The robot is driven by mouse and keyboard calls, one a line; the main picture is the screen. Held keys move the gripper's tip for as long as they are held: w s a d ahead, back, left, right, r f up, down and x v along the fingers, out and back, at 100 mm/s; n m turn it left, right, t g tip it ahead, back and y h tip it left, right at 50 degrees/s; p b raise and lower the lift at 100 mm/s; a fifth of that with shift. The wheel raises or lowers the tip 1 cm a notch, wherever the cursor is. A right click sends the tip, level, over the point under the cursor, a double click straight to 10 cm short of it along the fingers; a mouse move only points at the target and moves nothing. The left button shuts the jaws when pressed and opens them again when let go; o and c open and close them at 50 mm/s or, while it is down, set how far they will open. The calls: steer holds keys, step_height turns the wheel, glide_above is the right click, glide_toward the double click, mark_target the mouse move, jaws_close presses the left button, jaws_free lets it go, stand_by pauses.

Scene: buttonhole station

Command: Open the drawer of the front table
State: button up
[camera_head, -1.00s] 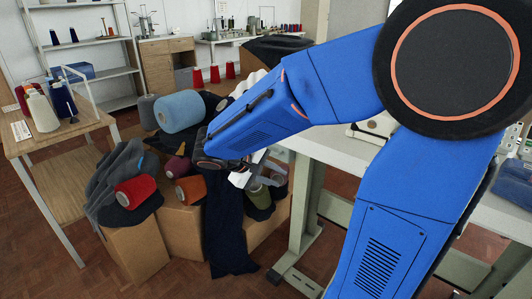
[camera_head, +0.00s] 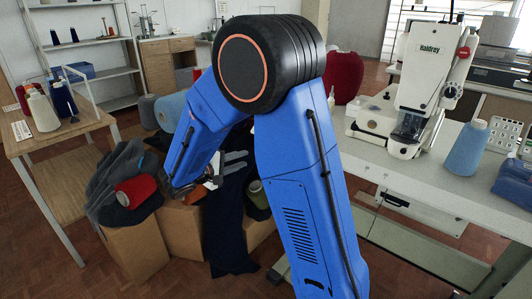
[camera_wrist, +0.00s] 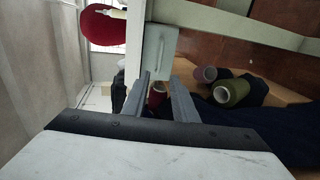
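The front table (camera_head: 430,178) has a pale top. A light panel with a dark handle (camera_head: 396,201), apparently the drawer, sits under its front edge and looks shut. In the wrist view a pale grey panel (camera_wrist: 161,60) under the white table edge (camera_wrist: 135,50) may be the same drawer; I cannot tell for sure. My gripper (camera_head: 228,165) is low, left of the table, in front of the heaped cloth. In the wrist view my gripper (camera_wrist: 163,82) has its two grey fingers apart, with nothing held. A dark red cone shows beyond them.
A sewing machine (camera_head: 425,85) and a blue cone (camera_head: 466,148) stand on the front table. Cardboard boxes (camera_head: 137,245) with cloth and thread cones are beside my gripper. A wooden table (camera_head: 58,130) stands at the left. Open floor lies at the front left.

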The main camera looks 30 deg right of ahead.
steer(key=x, duration=1.4)
steer(key=shift+d, duration=0.4)
steer(key=shift+w, duration=0.1)
jaws_close()
steer(key=shift+f, duration=0.1)
stand_by(0.6)
